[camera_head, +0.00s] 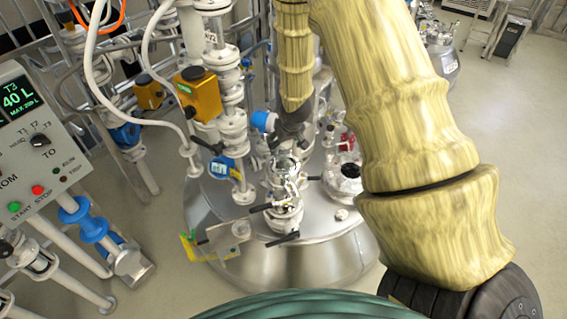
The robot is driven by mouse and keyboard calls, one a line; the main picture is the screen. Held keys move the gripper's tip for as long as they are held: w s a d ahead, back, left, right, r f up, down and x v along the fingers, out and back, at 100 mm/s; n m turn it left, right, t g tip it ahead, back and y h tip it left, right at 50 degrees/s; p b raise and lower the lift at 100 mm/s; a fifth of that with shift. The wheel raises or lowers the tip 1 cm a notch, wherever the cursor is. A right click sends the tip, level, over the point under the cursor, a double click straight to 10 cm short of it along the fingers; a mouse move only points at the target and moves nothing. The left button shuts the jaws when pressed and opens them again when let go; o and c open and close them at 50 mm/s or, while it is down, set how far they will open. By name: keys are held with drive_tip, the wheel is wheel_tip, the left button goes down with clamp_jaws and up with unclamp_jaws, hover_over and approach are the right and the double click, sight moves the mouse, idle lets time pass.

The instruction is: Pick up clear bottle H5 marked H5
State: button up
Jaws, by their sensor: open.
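I cannot make out clear bottle H5 or an H5 mark in the head view. My arm's yellow-sleeved link comes down from the top of the view to a dark wrist. My gripper (281,148) is small and dark at its end, over the steel vessel's crowded top. The fingers are hard to separate from the fittings behind them, and nothing shows held in them. My large sleeved arm link hides part of the vessel's right side.
A steel vessel (300,265) carries valves with black handles (283,239) and a round glass port (343,178). A control panel (30,135) reading 40 L and pipes with blue fittings (88,222) stand left. Open floor (530,150) lies right.

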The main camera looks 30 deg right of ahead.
drive_tip(key=shift+p+x, duration=0.65)
drive_tip(key=shift+x, duration=1.1)
drive_tip(key=c, duration=1.5)
